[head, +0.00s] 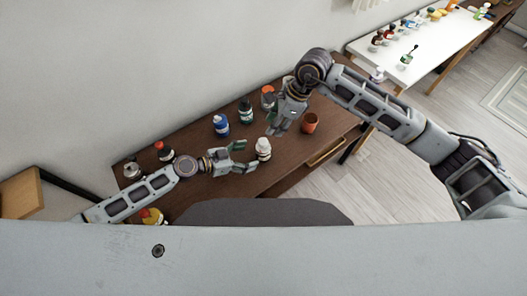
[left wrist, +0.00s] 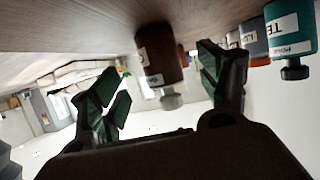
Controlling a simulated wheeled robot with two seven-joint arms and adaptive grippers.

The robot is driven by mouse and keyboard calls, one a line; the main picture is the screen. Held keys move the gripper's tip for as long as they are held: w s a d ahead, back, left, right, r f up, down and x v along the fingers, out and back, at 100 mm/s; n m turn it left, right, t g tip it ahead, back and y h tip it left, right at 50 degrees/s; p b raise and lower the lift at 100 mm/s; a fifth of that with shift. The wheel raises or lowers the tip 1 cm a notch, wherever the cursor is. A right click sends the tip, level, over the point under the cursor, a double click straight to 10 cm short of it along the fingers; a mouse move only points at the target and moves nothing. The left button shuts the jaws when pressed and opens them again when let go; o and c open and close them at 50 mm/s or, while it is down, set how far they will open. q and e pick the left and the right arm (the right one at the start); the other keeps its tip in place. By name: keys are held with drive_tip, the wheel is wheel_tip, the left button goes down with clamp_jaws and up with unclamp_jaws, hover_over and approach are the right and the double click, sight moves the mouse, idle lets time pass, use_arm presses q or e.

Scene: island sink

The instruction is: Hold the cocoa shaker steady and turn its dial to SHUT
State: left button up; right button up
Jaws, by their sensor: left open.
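A small container with a pale top (head: 264,149), probably the cocoa shaker, stands on the brown table just beyond my left gripper's fingertips. My left gripper (head: 241,157) is open and points toward it, apparently not touching. In the left wrist view, which appears upside down, a brown labelled container (left wrist: 163,55) with a pale knob-like top shows between the fingers (left wrist: 165,85). Its label and dial marks are not readable. My right gripper (head: 275,130) is above the table, just behind the container, pointing down. Its fingers are too small to judge.
A blue bottle (head: 221,126), a dark teal one (head: 246,113) and an orange-topped one (head: 267,98) stand behind. A reddish-brown cup (head: 310,122) is to the right. Red-topped (head: 164,152) and yellow (head: 152,216) items stand left. A white table (head: 425,48) is farther back.

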sight(264, 152)
use_arm(q)
drive_tip(key=shift+x, duration=3.95)
drive_tip(key=c, duration=1.2)
